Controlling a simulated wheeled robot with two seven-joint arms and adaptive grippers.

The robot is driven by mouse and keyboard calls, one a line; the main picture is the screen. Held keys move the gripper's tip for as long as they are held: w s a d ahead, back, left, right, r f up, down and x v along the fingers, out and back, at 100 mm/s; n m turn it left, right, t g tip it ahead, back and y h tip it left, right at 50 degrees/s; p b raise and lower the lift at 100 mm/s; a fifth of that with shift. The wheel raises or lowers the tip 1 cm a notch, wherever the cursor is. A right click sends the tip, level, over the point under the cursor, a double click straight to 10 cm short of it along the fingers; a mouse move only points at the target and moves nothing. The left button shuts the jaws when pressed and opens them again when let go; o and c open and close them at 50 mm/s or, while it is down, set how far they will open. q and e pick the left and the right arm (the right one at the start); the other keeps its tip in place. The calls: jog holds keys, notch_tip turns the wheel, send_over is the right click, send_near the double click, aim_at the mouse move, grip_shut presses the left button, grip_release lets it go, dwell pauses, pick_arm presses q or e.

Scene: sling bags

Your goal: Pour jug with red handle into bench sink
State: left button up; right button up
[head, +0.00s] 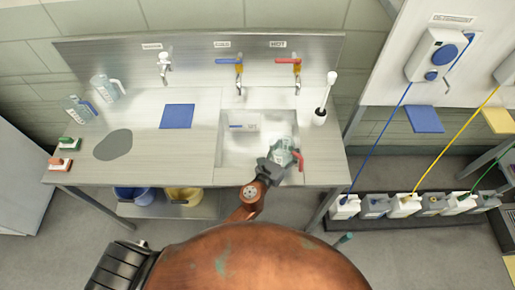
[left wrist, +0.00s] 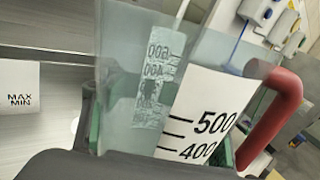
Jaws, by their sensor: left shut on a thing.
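The jug (head: 283,149) is clear, with a red handle (head: 299,160) on its right side. It is over the right part of the bench sink (head: 235,165). My left gripper (head: 272,168) is shut on the jug's near side. In the left wrist view the jug (left wrist: 205,115) fills the middle, with its 500 and 400 marks slanted and the red handle (left wrist: 275,110) at right. I cannot tell how much liquid is inside. My right gripper is not in view.
Blue (head: 229,61) and red (head: 288,61) taps stand behind the sink. A brush in a holder (head: 320,116) is at its right. A blue mat (head: 177,116) and clear jugs (head: 106,88) are on the left bench. Several containers (head: 405,205) stand on the floor at right.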

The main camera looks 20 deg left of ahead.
pick_arm(q)
jog(key=shift+d+f+m, duration=0.15)
jog(key=shift+f+m, duration=0.35)
jog(key=shift+m, duration=0.2)
jog(key=shift+s, duration=0.1)
jog(key=shift+r, duration=0.2)
notch_tip(320, 180, up, 3)
jog(key=p, duration=0.3)
jog(key=shift+f, duration=0.1)
